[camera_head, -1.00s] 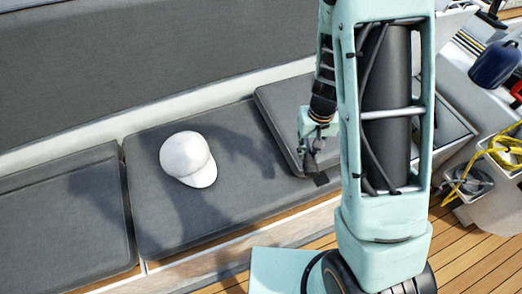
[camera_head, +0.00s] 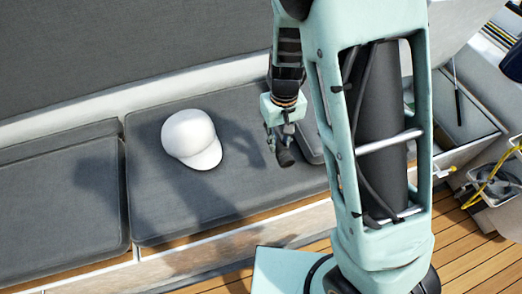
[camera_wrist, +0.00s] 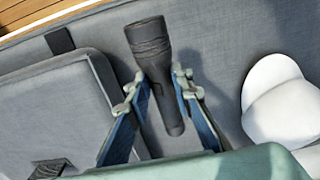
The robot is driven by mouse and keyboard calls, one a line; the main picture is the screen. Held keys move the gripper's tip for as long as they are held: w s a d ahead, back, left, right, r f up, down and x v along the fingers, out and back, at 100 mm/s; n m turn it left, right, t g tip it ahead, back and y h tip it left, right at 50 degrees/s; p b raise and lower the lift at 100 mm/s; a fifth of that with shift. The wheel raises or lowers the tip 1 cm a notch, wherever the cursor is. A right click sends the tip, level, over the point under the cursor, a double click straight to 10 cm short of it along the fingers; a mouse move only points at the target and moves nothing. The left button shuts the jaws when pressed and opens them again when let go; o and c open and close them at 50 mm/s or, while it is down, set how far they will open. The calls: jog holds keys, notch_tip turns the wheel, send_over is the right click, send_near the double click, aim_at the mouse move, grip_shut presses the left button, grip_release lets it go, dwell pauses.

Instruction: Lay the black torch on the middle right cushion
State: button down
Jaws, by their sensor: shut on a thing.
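The black torch (camera_wrist: 150,48) is between my gripper's fingers (camera_wrist: 156,86) in the wrist view, its wide head pointing away from the palm. My gripper (camera_head: 277,135) is shut on it. In the head view the torch (camera_head: 286,157) hangs tilted below the fingers, over the right part of the grey seat cushion (camera_head: 160,215) that bears the white cap. Its shadow falls on that cushion, so it seems held above it; the exact height I cannot tell.
A white cap (camera_head: 192,139) lies on the same cushion, left of my gripper. Another grey cushion (camera_head: 60,200) is further left. A loose grey pad (camera_wrist: 60,100) lies on the other side of the torch. Bare cushion lies between cap and gripper.

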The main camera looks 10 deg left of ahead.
jog(key=a+f, duration=0.1)
jog(key=f, duration=0.1)
jog(key=a+f, duration=0.2)
jog(key=w+a+f, duration=0.1)
jog(key=a+f, duration=0.1)
jog(key=shift+a+b, duration=0.2)
jog(key=shift+b, duration=0.15)
jog(key=shift+w+a+f, duration=0.1)
jog(key=shift+a+f, duration=0.05)
jog(key=shift+f, duration=0.75)
jog(key=shift+w+a+f, duration=0.1)
jog(key=shift+f, duration=0.75)
jog(key=shift+b, duration=0.3)
jog(key=shift+f, duration=0.2)
jog(key=c, duration=1.7)
grip_release()
jog(key=shift+s, duration=0.1)
jog(key=shift+r, duration=0.15)
notch_tip(320, 180, up, 12)
jog(key=shift+r+p, duration=0.1)
jog(key=shift+p, duration=0.95)
